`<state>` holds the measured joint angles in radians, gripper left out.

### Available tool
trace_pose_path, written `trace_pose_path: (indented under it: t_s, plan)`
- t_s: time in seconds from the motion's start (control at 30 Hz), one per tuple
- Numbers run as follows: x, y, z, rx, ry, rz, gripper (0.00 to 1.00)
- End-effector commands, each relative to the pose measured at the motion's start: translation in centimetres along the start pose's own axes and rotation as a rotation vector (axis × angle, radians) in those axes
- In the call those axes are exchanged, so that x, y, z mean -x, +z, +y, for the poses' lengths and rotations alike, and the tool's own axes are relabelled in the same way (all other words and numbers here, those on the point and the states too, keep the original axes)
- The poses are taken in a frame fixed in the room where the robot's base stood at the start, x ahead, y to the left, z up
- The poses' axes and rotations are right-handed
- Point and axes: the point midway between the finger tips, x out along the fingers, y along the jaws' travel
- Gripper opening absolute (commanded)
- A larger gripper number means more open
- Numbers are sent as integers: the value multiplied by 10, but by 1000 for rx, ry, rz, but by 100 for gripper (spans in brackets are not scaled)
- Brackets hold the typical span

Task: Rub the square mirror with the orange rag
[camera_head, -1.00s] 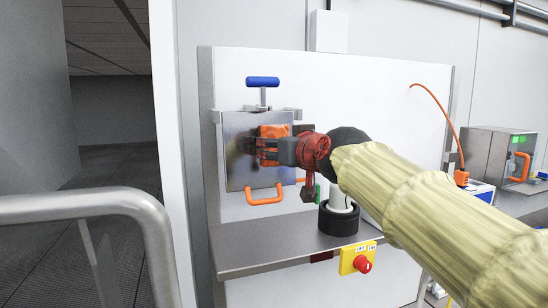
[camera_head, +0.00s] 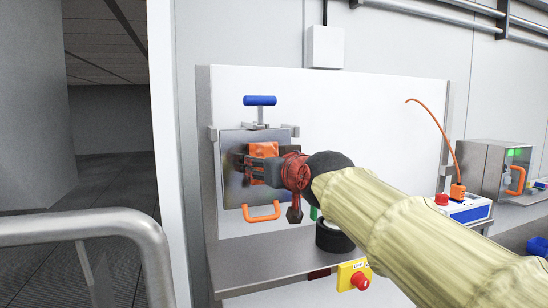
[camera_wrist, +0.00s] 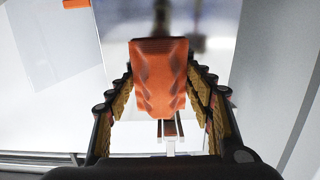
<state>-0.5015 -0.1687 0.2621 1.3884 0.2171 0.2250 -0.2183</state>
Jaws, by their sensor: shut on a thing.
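The square mirror (camera_head: 233,190) is a shiny metal plate on the white back panel, with an orange handle (camera_head: 263,212) below it and a blue T-handle (camera_head: 260,101) above it. My gripper (camera_head: 256,164) is in front of the mirror's middle, shut on the orange rag (camera_head: 264,150). In the wrist view the orange rag (camera_wrist: 160,75) hangs between the two fingers, with the mirror (camera_wrist: 190,20) behind its far end. The rag appears to lie at the mirror's face; I cannot tell whether it touches. My gripper covers part of the mirror's right side.
A grey shelf (camera_head: 255,268) juts out below the panel, with a black round object (camera_head: 330,238) on it. A yellow box with a red button (camera_head: 354,275) is at its front edge. A metal railing (camera_head: 90,222) stands at left. A box with an orange cable (camera_head: 465,208) is at right.

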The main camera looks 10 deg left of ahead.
Motion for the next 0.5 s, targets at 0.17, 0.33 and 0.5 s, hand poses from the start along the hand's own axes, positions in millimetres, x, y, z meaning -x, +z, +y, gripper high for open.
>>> trace_pose_path:
  t_s: [0.17,0.33,0.5]
  plan:
    - [0,0,-4,0,-1,-1,32]
    - [-1,-2,-9,0,1,-2,32]
    - [-1,-2,-17,0,-1,-2,32]
